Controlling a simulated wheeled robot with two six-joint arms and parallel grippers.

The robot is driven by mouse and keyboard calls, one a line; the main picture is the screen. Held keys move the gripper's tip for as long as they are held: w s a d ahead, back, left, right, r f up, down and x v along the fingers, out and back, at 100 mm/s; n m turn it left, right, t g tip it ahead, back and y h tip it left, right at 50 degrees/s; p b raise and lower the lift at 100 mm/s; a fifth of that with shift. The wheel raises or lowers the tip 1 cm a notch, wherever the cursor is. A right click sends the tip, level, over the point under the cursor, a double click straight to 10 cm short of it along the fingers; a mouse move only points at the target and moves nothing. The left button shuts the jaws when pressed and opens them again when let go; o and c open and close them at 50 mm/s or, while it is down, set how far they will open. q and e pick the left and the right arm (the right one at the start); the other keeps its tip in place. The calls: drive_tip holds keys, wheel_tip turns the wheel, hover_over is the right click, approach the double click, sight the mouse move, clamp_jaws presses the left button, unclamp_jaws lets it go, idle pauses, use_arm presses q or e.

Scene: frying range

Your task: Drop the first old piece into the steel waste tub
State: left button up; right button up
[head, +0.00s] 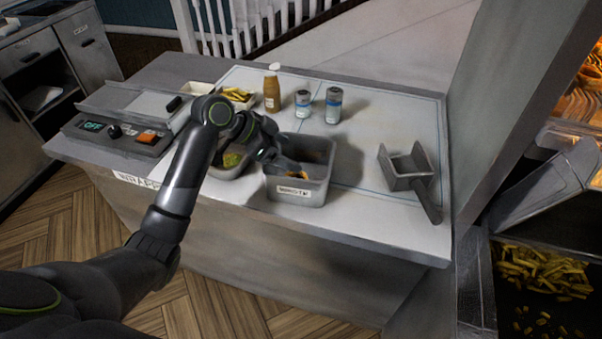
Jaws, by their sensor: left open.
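The steel waste tub (297,191) stands near the front edge of the counter, with a white label on its front. My left gripper (287,166) is over the tub's left rim, pointing into its opening, and is open. A golden-brown piece (298,175) shows inside the tub just by the fingertips; I cannot tell whether it touches them. Another tub (238,160) with greenish contents stands to the left, partly hidden by my left arm. My right gripper is not in view.
A tray of fries (237,95), a sauce bottle (271,92) and two shakers (333,105) stand behind. A metal scoop (408,170) lies to the right. A wrapping machine (126,131) is at left. The counter between tub and scoop is clear.

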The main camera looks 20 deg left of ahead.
use_arm(q)
drive_tip(key=b+v, duration=0.2)
drive_tip(key=v, duration=1.5)
drive_tip(key=shift+a+b, duration=0.2)
drive_tip(key=shift+b, duration=0.2)
